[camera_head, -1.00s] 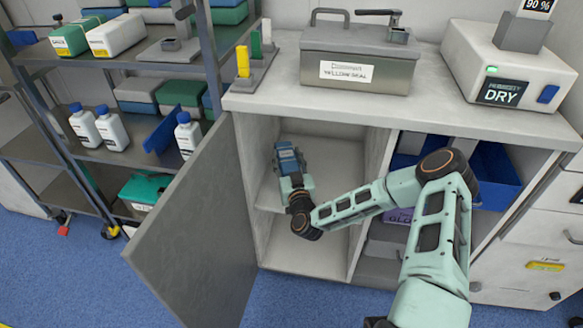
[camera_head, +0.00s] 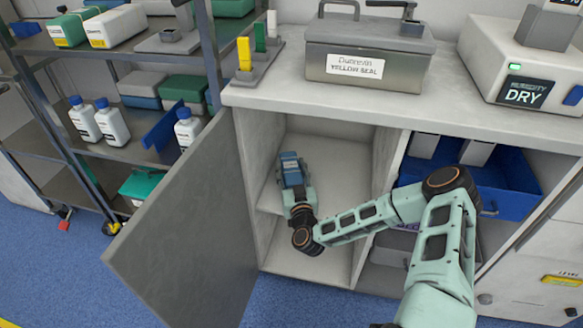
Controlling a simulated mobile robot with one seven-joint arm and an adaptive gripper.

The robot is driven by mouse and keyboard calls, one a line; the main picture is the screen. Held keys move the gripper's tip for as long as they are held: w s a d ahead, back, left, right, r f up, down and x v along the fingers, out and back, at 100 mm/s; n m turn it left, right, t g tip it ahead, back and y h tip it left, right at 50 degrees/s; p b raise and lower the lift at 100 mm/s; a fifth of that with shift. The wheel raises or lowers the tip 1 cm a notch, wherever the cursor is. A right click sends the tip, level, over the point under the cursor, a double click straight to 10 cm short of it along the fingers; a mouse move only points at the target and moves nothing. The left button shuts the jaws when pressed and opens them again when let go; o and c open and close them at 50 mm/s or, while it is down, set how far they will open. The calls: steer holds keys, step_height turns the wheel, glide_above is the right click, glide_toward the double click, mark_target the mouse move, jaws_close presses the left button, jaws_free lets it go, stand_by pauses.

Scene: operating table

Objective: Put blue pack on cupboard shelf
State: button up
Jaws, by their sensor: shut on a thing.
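The cupboard (camera_head: 312,139) has its left compartment open, with the grey door (camera_head: 190,225) swung out to the left. A shelf (camera_head: 345,195) divides this compartment. My gripper (camera_head: 293,182) reaches into the compartment at its left side, above the shelf. It is shut on the blue pack (camera_head: 290,162), which points inward toward the back. My gripper hides part of the pack, and I cannot tell whether the pack touches the shelf.
The compartment's left wall is close beside my gripper; the shelf is bare on the right. A blue bin (camera_head: 515,204) sits in the right compartment. A metal box (camera_head: 365,72) and a white device (camera_head: 500,65) stand on top. A rack (camera_head: 150,170) with bottles is at left.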

steer(key=o, duration=1.4)
steer(key=shift+c, duration=0.2)
steer(key=s+p, duration=0.1)
steer(key=s, duration=0.3)
steer(key=s+p, duration=0.1)
steer(key=s, duration=0.3)
steer(key=s+d+p, duration=0.1)
steer(key=s, duration=0.3)
steer(key=shift+r+p, duration=0.1)
steer(key=shift+p, duration=0.2)
